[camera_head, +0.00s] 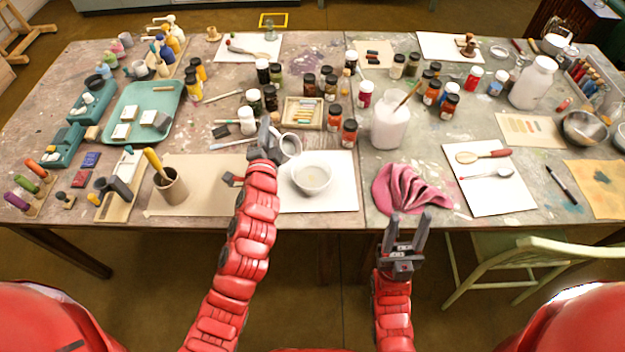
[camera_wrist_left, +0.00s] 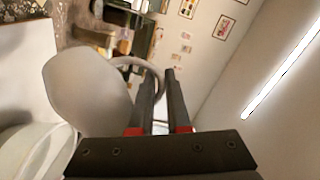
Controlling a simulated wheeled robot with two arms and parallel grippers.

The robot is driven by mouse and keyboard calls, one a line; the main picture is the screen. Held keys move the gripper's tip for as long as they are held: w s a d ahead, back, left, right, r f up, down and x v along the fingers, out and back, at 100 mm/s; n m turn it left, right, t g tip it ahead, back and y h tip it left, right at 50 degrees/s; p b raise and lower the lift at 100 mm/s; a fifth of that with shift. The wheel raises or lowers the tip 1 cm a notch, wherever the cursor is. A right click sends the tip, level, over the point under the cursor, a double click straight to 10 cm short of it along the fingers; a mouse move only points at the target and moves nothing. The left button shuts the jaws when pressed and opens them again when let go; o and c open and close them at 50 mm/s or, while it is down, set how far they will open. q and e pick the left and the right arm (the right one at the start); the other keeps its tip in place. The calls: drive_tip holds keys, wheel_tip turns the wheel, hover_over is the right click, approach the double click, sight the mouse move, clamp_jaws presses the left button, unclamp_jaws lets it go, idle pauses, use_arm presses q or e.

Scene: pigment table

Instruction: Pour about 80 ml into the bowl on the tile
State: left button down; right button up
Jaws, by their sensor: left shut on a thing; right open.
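A white bowl (camera_head: 312,188) stands on a white square tile (camera_head: 345,197) near the table's front edge. Something pale shows in its bottom. My left gripper (camera_head: 268,150) is shut on the handle of a pale jug (camera_head: 291,145), just behind and left of the bowl. The jug looks tilted towards the bowl; I cannot see a stream. In the left wrist view the jug (camera_wrist_left: 88,85) hangs beside my fingers (camera_wrist_left: 160,100), and a white rim (camera_wrist_left: 35,150), likely the bowl's, lies below it. My right gripper (camera_head: 405,232) is open and empty in front of the table edge.
A pink cloth (camera_head: 405,188) lies right of the tile, with a large white bottle (camera_head: 390,125) behind it. Several pigment jars and a tray of sticks (camera_head: 303,112) stand behind the bowl.

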sight(278, 135)
use_arm(q)
drive_tip(key=shift+s+d+r+m+t+b, duration=0.25)
drive_tip(key=shift+d+m+t+b, duration=0.2)
drive_tip(key=shift+m+b, duration=0.55)
drive_tip(key=shift+s+d+f+b, duration=0.1)
drive_tip(key=shift+d+b, duration=0.2)
drive_tip(key=shift+b, duration=0.6)
drive_tip(key=shift+d+m+t, duration=0.1)
drive_tip(key=shift+m+t, duration=0.15)
drive_tip(key=shift+m, duration=0.15)
drive_tip(key=shift+s+d+r+m+t+h+b, duration=0.3)
drive_tip(key=shift+d+r+m+b, duration=0.15)
drive_tip(key=shift+m+b, duration=0.25)
drive_tip(key=shift+d+r+m, duration=0.1)
drive_tip(key=shift+r+m, duration=0.15)
drive_tip(key=shift+m, duration=0.05)
drive_tip(key=shift+s+d+r+m+t+h+b, duration=0.3)
drive_tip(key=shift+d+r+m+t+h+b, duration=0.1)
drive_tip(key=shift+m+b, duration=0.25)
drive_tip(key=shift+s+d+r+m+t+h+b, duration=0.2)
drive_tip(key=shift+s+d+m+b, duration=0.15)
drive_tip(key=shift+d+m+b, duration=0.25)
drive_tip(key=shift+s+d+r+m+t+h+b, duration=0.1)
drive_tip(key=shift+s+d+m+h+b, duration=0.1)
drive_tip(key=shift+s+d+m+b, duration=0.35)
drive_tip(key=shift+w+d+f+m+b, duration=0.3)
drive_tip(key=shift+m+b, duration=0.2)
drive_tip(key=shift+b, duration=0.4)
